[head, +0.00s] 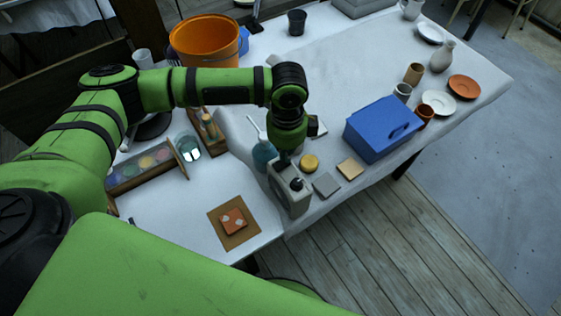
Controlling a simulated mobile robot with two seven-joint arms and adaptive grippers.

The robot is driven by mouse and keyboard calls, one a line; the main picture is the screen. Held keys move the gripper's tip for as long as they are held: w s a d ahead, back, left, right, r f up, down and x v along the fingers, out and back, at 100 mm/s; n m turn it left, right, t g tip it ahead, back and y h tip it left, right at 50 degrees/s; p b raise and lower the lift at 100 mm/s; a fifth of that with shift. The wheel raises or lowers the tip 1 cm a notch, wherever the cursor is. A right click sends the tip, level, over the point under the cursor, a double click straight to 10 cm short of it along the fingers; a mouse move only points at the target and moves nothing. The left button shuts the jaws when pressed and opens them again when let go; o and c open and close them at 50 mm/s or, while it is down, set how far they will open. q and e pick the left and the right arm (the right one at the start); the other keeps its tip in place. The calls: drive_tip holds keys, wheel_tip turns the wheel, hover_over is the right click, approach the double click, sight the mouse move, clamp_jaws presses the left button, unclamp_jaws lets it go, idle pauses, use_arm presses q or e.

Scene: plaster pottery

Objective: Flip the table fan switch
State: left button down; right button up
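No table fan shows plainly. A pale grey box (297,203) with a black knob on top stands near the front edge of the table, and I cannot tell whether it belongs to the fan. My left gripper (284,160) points down at the far side of this box, under the green wrist. Its fingers are dark and small, so whether they are open or touch the box is unclear. A dark round disc (153,127), partly behind my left arm, lies at the left; I cannot tell what it is. My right gripper is out of view.
A blue box (382,129), a yellow round pot (309,163) and flat tiles (326,185) lie right of the gripper. A paint tray (145,164) and orange bucket (205,42) are further left.

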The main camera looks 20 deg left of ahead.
use_arm(q)
drive_tip(key=shift+s+f, duration=0.1)
drive_tip(key=shift+f, duration=0.6)
idle(0.3)
wheel_tip(320, 180, up, 7)
drive_tip(key=p, duration=0.8)
drive_tip(key=shift+r, duration=0.1)
idle(0.5)
